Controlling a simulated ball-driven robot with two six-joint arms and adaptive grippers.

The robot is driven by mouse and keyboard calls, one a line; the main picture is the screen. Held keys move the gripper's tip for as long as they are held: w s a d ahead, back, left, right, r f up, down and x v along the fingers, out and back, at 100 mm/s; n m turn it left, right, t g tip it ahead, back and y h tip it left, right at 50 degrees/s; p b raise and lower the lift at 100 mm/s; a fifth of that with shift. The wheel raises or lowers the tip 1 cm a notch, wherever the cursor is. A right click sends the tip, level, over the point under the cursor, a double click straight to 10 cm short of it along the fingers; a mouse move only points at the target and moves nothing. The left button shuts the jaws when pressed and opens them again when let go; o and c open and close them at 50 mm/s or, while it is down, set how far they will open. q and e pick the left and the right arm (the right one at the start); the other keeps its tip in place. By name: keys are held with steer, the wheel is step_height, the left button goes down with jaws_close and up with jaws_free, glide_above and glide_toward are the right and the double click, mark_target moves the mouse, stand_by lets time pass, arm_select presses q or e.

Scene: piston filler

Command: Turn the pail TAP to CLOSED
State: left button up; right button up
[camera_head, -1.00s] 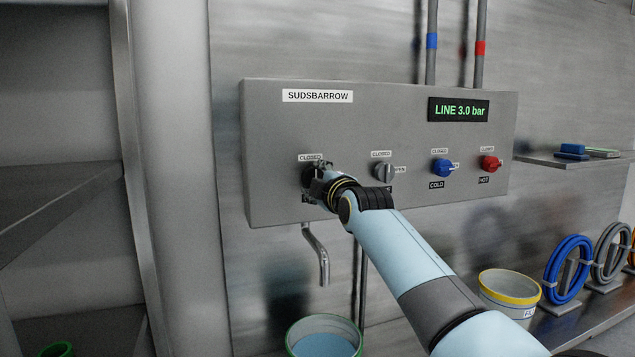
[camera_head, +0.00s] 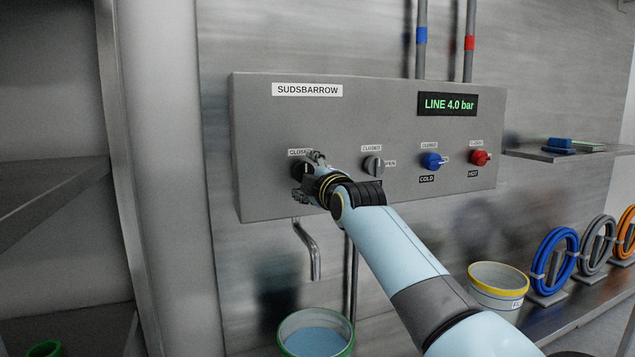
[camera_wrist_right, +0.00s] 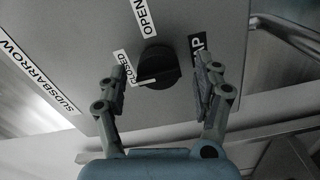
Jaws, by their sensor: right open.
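The black TAP knob (camera_wrist_right: 160,66) is on the grey SUDSBARROW panel (camera_head: 262,130). In the wrist view its white mark is on the side of the CLOSED label (camera_wrist_right: 123,68), away from the OPEN label (camera_wrist_right: 145,15). In the head view the knob (camera_head: 299,170) is partly hidden by my right gripper (camera_head: 310,178). My right gripper (camera_wrist_right: 165,82) is open, with one finger on each side of the knob and gaps between. The green-rimmed pail (camera_head: 285,347) stands below the bent spout (camera_head: 312,250) and holds bluish liquid. My left gripper is not in view.
The display (camera_head: 448,104) reads LINE 4.0 bar. A yellow-rimmed bucket (camera_head: 497,292) and coiled hoses (camera_head: 553,262) sit on the lower shelf.

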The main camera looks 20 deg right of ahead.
steer(key=s, duration=1.1)
steer(key=shift+d, duration=0.2)
steer(key=s+d+f+m+g+b, duration=0.1)
steer(key=s+f+g, duration=0.35)
steer(key=f, duration=1.05)
steer(key=s+d+f+m+g+b, duration=0.1)
steer(key=s+f, duration=0.7)
steer(key=f, duration=0.7)
steer(key=s+d+f+m+g+b, duration=0.1)
steer(key=s+f+g+b, duration=0.35)
steer(key=f, duration=1.15)
steer(key=s+d+f+m+g, duration=0.1)
steer(key=s+f+m, duration=0.3)
steer(key=s+f, duration=0.4)
steer(key=s+d+f+m+g+h, duration=0.1)
steer(key=s+f, duration=0.7)
steer(key=s, duration=1.3)
steer(key=s+d+f+m+g+p, duration=0.1)
steer(key=s+d+f+m+g, duration=0.2)
steer(key=s, duration=1.1)
steer(key=shift+s+f+m+g, duration=0.35)
steer(key=shift+f+m+g, duration=0.75)
steer(key=shift+f+m, duration=1.25)
